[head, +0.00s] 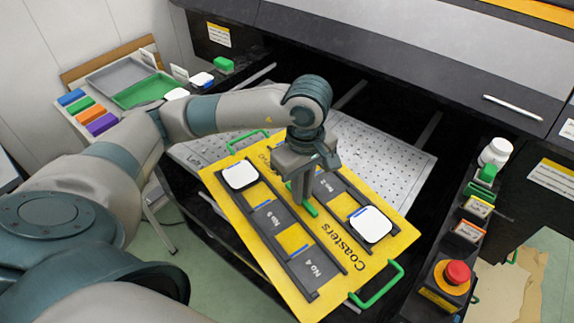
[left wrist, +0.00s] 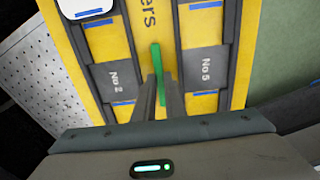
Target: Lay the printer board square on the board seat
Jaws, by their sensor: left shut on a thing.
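The printer board is a yellow board marked "Coasters" (head: 387,254) in the middle of the head view; it also fills much of the left wrist view (left wrist: 140,22). It has dark numbered slots and a green handle at each end. My left gripper (head: 305,202) is shut on the green bar (left wrist: 157,62) at the board's middle. The perforated metal bed (head: 402,160), apparently the board seat, lies partly hidden behind and under the board. The board looks turned relative to the bed and reaches past its near side. I cannot tell whether it touches the bed. My right gripper is out of view.
White coasters (head: 240,176) sit at two corners of the board. The machine's dark hood (head: 440,70) stands behind. A control rail with a red button (head: 457,272) and white bottle (head: 495,152) is on the right. A shelf with a green tray (head: 146,90) is at left.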

